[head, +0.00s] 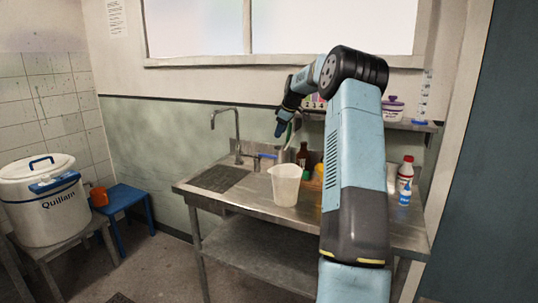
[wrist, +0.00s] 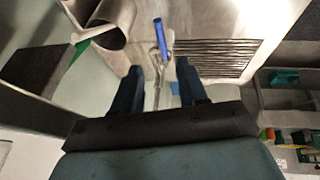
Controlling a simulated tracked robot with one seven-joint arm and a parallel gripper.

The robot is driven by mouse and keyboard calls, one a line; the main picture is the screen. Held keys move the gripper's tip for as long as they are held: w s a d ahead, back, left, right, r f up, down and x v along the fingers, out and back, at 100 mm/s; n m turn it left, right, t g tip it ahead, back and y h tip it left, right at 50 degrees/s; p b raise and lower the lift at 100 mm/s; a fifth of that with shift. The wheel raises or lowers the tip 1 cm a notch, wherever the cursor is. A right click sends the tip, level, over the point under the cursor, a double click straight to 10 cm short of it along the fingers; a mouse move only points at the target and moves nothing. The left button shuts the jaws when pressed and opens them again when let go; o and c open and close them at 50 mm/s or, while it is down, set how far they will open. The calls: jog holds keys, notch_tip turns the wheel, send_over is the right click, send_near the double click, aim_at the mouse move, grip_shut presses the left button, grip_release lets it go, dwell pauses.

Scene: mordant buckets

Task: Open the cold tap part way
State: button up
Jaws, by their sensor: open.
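The tap is a grey metal gooseneck (head: 238,138) at the back of the sink bench, beside the basin. A blue lever (head: 266,156) sticks out to the right at its base. The blue lever (wrist: 160,37) also shows in the wrist view, ahead of my fingers and near the middle of the gap between them, with a thin metal part below it. My gripper (head: 279,130) is above and slightly right of the lever in the head view. In the wrist view my gripper (wrist: 158,82) is open and empty, its fingers apart from the lever.
A white jug (head: 286,186) stands on the bench in front of the tap. A brown bottle (head: 303,157) stands right of the lever, and a red-and-white bottle (head: 405,174) further right. A shelf (head: 400,124) runs along the wall. The sink basin (head: 218,179) is empty.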

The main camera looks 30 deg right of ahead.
aim_at(272, 156)
jog(key=x, duration=1.3)
jog(key=shift+w+f, duration=0.1)
jog(key=shift+f, duration=0.1)
jog(key=shift+c, duration=0.4)
grip_shut()
